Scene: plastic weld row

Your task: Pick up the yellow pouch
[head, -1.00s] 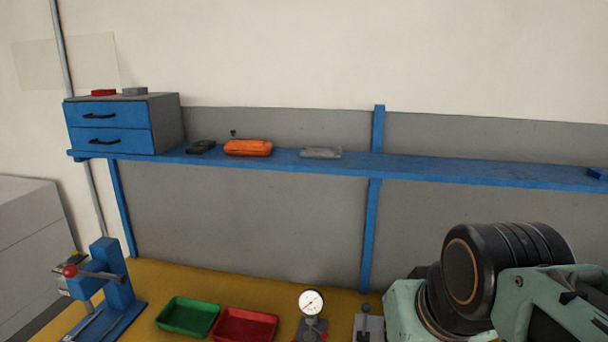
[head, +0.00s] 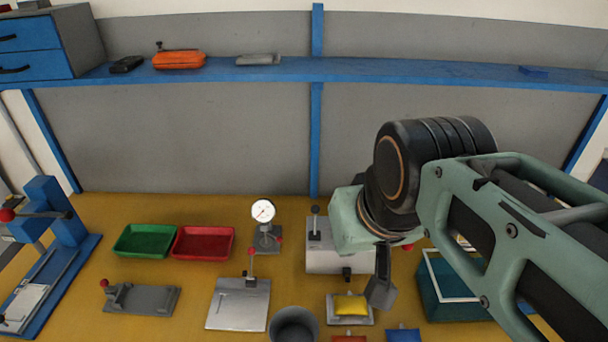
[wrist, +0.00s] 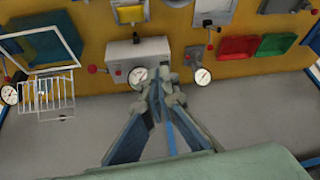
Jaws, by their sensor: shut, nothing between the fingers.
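The yellow pouch (head: 350,305) lies on a small light grey plate (head: 333,316) near the front of the yellow bench in the head view. In the wrist view the yellow pouch (wrist: 131,14) shows at the top edge, partly cut off. My gripper (wrist: 158,88) is shut and empty, its fingers together and apart from the pouch. In the head view my gripper (head: 381,290) hangs just right of the pouch, mostly hidden behind my arm.
A grey box fixture (head: 335,260) stands behind the pouch, with a dial gauge (head: 263,212) to its left. A grey cup (head: 294,327), blue pouch (head: 403,335) and teal bin (head: 455,305) are close by. Green (head: 145,240) and red (head: 203,243) trays sit left.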

